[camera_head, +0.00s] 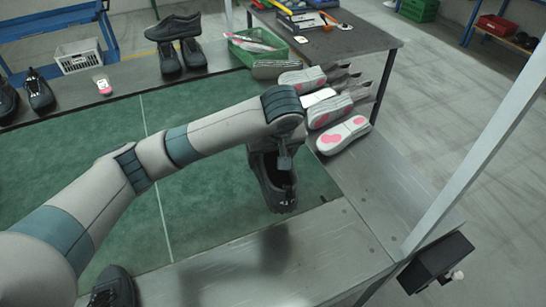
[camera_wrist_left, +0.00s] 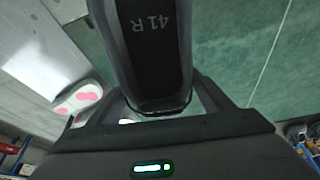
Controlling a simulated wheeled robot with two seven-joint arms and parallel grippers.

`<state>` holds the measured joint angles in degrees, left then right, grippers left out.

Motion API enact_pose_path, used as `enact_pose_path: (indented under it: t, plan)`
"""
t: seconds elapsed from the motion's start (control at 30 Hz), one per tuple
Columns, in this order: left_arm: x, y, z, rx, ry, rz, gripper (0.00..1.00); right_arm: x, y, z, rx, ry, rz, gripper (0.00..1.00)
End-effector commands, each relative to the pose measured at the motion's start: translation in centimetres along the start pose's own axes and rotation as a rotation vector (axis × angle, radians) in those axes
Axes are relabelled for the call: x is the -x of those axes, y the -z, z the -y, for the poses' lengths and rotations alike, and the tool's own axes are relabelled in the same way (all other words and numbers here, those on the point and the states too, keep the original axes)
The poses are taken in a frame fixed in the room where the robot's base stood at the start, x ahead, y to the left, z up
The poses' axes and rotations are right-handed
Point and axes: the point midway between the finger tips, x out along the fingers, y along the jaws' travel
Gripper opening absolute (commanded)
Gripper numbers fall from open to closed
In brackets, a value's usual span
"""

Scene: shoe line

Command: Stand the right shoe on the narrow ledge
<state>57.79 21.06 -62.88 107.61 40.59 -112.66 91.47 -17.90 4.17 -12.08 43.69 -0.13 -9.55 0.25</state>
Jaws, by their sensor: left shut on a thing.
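My left gripper (camera_head: 285,158) is shut on a black shoe (camera_head: 272,187). The shoe also shows in the left wrist view (camera_wrist_left: 152,50), where its insole reads "41 R", so it is the right shoe. In the head view it is over the right part of the green mat, toe towards the front. It seems to be held clear of the surface, but the exact height cannot be told. A narrow bare metal ledge (camera_head: 320,250) runs along the mat's front edge. Another black shoe (camera_head: 112,288) is at the ledge's left end, partly cut off. My right gripper is not in view.
White and pink-soled shoes (camera_head: 343,135) lie on the metal strip to the right of my gripper. A green crate (camera_head: 258,45) and several dark shoes (camera_head: 168,60) are at the back. A pale post (camera_head: 480,145) and black box (camera_head: 435,263) stand at the right. The front ledge's middle is clear.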

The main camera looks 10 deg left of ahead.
Motion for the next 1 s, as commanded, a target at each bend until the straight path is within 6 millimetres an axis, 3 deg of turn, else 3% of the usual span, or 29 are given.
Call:
enact_pose_path:
  t: [0.23,0.5,0.67,1.0]
  plan:
    - [3.1,1.6,5.5,-0.172,-0.080,0.004,0.39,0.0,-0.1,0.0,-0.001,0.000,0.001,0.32]
    - [6.7,1.6,10.7,-0.367,-0.149,-0.008,0.39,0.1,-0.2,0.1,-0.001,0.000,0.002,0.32]
    - [7.5,1.4,11.8,-0.416,-0.163,-0.011,0.39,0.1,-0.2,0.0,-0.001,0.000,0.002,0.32]
    - [7.6,1.4,11.9,-0.420,-0.164,-0.011,0.39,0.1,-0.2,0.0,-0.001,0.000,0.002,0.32]
